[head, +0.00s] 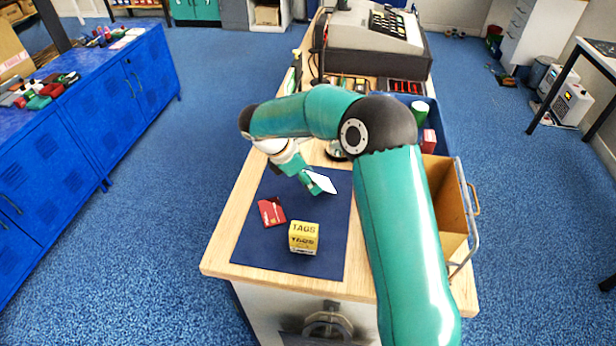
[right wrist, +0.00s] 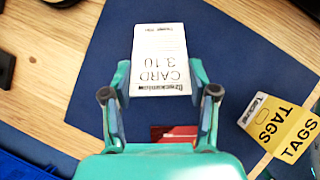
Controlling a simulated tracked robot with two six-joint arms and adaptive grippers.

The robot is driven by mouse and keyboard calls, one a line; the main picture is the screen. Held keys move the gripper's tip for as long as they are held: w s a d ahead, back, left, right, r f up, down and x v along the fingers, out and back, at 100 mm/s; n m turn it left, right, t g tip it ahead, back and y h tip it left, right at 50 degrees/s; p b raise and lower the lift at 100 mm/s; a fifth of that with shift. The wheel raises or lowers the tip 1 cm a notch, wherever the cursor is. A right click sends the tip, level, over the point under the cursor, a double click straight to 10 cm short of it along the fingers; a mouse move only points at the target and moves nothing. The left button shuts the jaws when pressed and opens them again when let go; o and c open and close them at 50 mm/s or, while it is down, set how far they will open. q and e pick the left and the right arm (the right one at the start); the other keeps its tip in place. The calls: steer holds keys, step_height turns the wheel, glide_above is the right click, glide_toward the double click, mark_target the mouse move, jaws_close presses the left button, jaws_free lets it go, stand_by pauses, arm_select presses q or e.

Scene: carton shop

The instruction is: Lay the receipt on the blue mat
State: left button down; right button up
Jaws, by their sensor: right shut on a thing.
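The receipt (head: 322,182) is a small white slip. In the right wrist view the receipt (right wrist: 160,52) shows black print reading CARD 3.10. My right gripper (head: 312,182) is shut on its near end, and the slip sticks out past the fingertips. In the right wrist view my right gripper (right wrist: 160,93) has a finger at each side of that end. The receipt is over the far part of the blue mat (head: 262,240); its exact height above the mat is hard to tell. My left gripper is not in view.
On the mat lie a red packet (head: 271,211) and a yellow TAGS box (head: 304,238). The wooden counter (head: 220,262) surrounds the mat. A cash register (head: 372,38) stands at the back. An open brown box (head: 441,190) is to the right. The mat's left side is clear.

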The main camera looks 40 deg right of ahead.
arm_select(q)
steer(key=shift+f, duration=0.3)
arm_select(e)
steer(key=shift+f, duration=0.3)
steer(key=o, duration=0.8)
steer(key=shift+s, duration=0.1)
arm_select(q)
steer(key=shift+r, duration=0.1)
arm_select(e)
steer(key=shift+o, duration=0.2)
steer(key=v, duration=1.2)
steer(key=shift+f, duration=0.1)
